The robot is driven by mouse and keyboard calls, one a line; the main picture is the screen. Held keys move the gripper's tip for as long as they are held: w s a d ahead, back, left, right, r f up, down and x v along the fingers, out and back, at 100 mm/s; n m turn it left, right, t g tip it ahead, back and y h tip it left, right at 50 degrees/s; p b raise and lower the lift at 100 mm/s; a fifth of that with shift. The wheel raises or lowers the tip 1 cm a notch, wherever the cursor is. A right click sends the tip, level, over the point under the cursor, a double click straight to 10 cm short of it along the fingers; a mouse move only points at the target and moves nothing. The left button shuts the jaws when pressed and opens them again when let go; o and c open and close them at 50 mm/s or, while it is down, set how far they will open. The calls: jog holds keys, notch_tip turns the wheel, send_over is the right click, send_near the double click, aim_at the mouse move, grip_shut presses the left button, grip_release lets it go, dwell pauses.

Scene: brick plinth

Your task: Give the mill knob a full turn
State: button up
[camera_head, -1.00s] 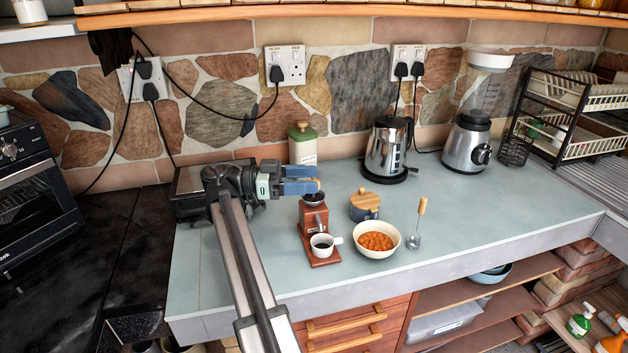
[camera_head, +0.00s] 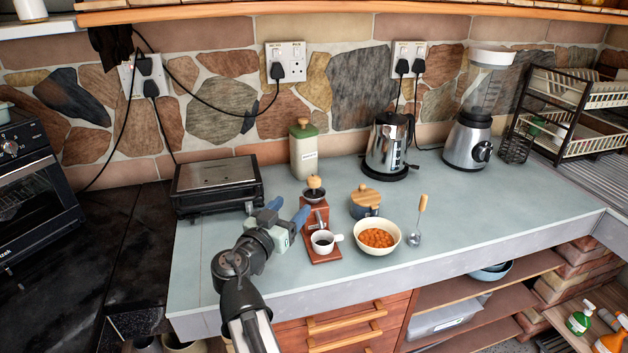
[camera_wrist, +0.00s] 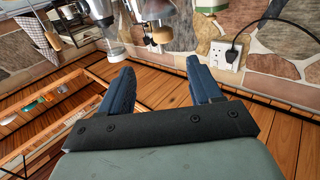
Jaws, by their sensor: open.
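The mill (camera_head: 319,218) is a red-brown wooden grinder on a flat base, upright on the counter, with a dark bowl on top. Its round wooden knob (camera_head: 314,182) shows above the bowl, with nothing gripping it. A white cup (camera_head: 322,243) stands on the mill's base. My gripper (camera_head: 289,209) is open and empty, just left of the mill body and lower than the knob in the picture. Whether the right finger touches the mill is unclear. In the wrist view, both blue fingers (camera_wrist: 160,67) stand apart with nothing between them.
A bowl of orange food (camera_head: 378,239), a lidded blue pot (camera_head: 365,202) and a wooden-handled utensil (camera_head: 419,222) stand right of the mill. A green-lidded canister (camera_head: 304,150) is behind it. A black flat appliance (camera_head: 217,186) stands back left. The counter's front left is mostly clear.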

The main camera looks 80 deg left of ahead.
aim_at(310, 183)
jog(key=x, duration=1.4)
jog(key=shift+s+a, duration=0.15)
jog(key=shift+s, duration=0.05)
jog(key=shift+c, duration=0.4)
jog(key=c, duration=0.9)
jog(key=shift+s+a+t, duration=0.1)
jog(key=shift+t, duration=0.2)
